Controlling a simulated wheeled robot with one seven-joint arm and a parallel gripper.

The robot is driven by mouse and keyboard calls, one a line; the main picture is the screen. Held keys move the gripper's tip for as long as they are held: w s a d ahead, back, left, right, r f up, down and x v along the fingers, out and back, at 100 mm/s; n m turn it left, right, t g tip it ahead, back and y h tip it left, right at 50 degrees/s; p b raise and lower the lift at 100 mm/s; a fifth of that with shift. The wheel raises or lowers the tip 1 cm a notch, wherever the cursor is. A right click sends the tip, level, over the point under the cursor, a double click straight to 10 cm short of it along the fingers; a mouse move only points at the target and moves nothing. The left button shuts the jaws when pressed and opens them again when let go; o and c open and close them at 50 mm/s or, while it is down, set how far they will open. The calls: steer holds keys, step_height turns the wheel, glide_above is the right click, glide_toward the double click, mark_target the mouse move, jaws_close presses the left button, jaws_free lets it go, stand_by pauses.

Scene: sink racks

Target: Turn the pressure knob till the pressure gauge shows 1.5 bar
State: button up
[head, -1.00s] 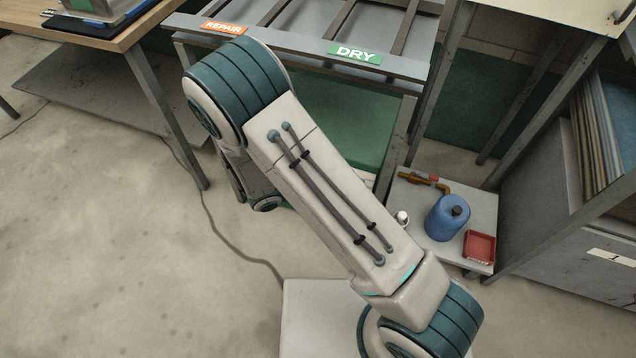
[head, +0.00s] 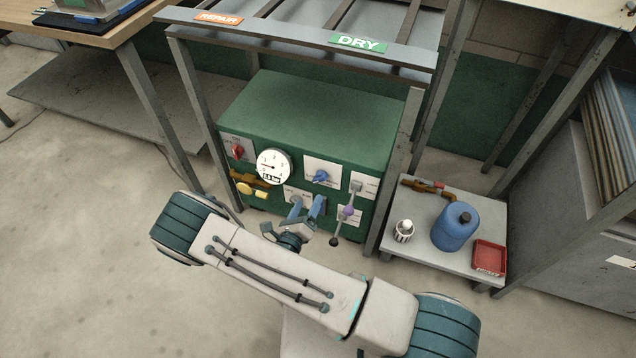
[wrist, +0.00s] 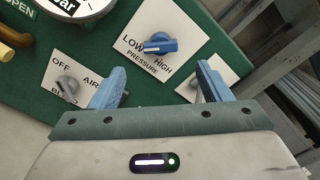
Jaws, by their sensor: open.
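The blue pressure knob (head: 321,176) sits on a white plate on the front of the green machine. In the wrist view the knob (wrist: 160,46) has a pale pointer end toward LOW at the left; HIGH is printed at the lower right. The round pressure gauge (head: 273,166) is left of the knob; its small display reads bar, but the figure is too small to be sure of. My gripper (head: 308,205) is below the knob in the head view. In the wrist view its two blue fingers (wrist: 160,88) are apart and empty, with the knob beyond them, not touched.
A grey OFF/AIR/BLEED knob (wrist: 67,84) is near the left finger. A lever with a purple part (head: 348,212) stands right of my gripper. A red switch (head: 238,151) and yellow valve handle (head: 246,188) are at the left. Rack legs (head: 397,170) flank the machine.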

mark_target(319, 181)
steer(key=b+x, duration=0.1)
steer(key=x, duration=0.8)
steer(key=shift+w+d, duration=0.1)
steer(key=shift+w, duration=0.1)
steer(key=c, duration=1)
